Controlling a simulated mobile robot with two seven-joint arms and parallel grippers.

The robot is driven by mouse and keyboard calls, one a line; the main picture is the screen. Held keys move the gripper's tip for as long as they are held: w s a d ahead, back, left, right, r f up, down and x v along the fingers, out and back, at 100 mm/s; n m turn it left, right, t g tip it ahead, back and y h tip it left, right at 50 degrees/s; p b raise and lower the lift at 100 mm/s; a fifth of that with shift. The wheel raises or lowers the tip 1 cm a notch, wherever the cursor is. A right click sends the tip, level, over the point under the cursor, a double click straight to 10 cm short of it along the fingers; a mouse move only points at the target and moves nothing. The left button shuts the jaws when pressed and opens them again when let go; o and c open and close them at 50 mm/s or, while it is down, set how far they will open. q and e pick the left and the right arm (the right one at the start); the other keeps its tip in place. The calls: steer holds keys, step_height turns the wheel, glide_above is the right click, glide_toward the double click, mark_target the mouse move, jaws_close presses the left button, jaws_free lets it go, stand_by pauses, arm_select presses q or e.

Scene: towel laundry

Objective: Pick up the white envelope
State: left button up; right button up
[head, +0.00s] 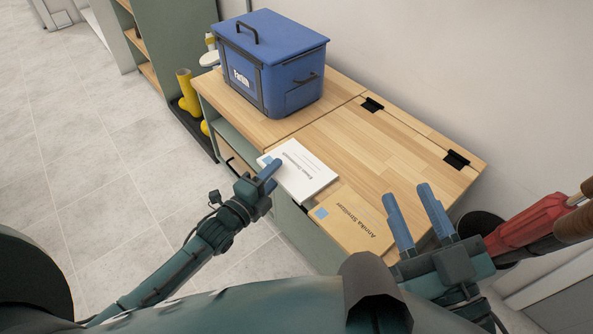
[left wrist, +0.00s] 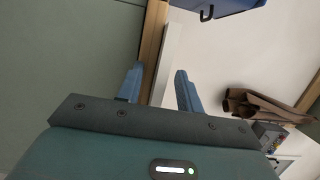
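The white envelope (head: 300,170) lies flat on the wooden cabinet top, its left end at the front edge. My left gripper (head: 270,169) is at that end, its fingertips close to the edge. In the left wrist view the envelope (left wrist: 171,57) shows edge-on as a white strip between the two spread fingers of the left gripper (left wrist: 157,82). The fingers look apart from it; contact cannot be told. My right gripper (head: 407,193) is open and empty over the cabinet's near end.
A tan envelope (head: 355,222) lies just nearer than the white one. A blue lidded box (head: 275,62) stands at the far end of the cabinet top (head: 370,150). Yellow boots (head: 187,95) stand beside the cabinet. A red umbrella-like object (head: 525,225) is at the right.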

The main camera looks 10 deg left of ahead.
arm_select(q)
jaws_close()
stand_by(0.3)
